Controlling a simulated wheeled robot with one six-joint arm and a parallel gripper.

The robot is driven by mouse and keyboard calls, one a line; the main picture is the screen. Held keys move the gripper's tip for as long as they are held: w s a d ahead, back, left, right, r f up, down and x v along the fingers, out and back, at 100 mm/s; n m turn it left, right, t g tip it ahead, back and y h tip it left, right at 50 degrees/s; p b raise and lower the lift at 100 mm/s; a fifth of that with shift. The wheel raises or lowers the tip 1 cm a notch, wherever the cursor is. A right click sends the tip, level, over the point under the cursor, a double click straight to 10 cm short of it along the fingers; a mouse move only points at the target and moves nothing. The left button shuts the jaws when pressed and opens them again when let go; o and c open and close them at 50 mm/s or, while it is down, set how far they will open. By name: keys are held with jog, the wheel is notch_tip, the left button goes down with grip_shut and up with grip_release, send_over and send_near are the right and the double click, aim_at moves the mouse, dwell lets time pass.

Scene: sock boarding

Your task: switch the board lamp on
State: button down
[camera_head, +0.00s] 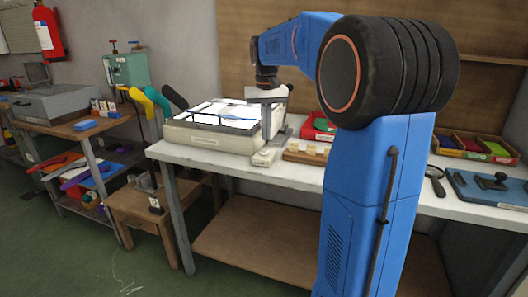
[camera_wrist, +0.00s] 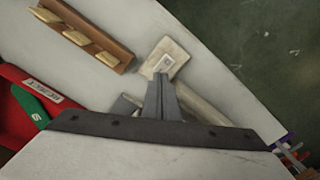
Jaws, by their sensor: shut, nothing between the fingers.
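A pale beige switch box (camera_head: 264,157) lies on the white table just in front of the light box's right corner. In the wrist view the switch box (camera_wrist: 166,60) shows a small whitish plate on its top. My gripper (camera_head: 266,130) points down above the table, close to the switch box. In the wrist view its fingers (camera_wrist: 161,80) are together and empty, with the tips overlapping the plate's near edge. I cannot tell whether they touch it. The board lamp looks to be the beige light box (camera_head: 205,139), whose top panel is bright white with dark outlines.
A wooden block with pale pieces (camera_head: 307,152) stands right of the switch box on the white table (camera_head: 220,160). A red bin (camera_head: 318,127) is behind it. Yellow, green and black sock shapes (camera_head: 157,100) stand left of the light box. A magnifier (camera_head: 436,180) lies farther right.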

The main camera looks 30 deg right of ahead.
aim_at(265, 151)
jog(key=shift+r, duration=1.55)
jog(key=s+a+f+n+t, duration=0.1)
jog(key=s+a+f, duration=0.2)
jog(key=s+a, duration=0.35)
jog(key=s+a+f+n+t, duration=0.1)
jog(key=s+a+f, duration=0.25)
jog(key=s, duration=0.65)
jog(key=s+a+f+n+t, duration=0.1)
jog(key=s+a+f, duration=0.2)
jog(key=s+f, duration=0.2)
jog(key=s+a+f+n+t, duration=0.1)
jog(key=s+a+f, duration=0.1)
jog(key=s+f, duration=0.4)
jog(key=s, duration=0.2)
jog(key=shift+s+a+f+t, duration=0.3)
jog(key=shift+s+a+t, duration=0.05)
jog(key=shift+a+t, duration=0.05)
jog(key=shift+d, duration=0.1)
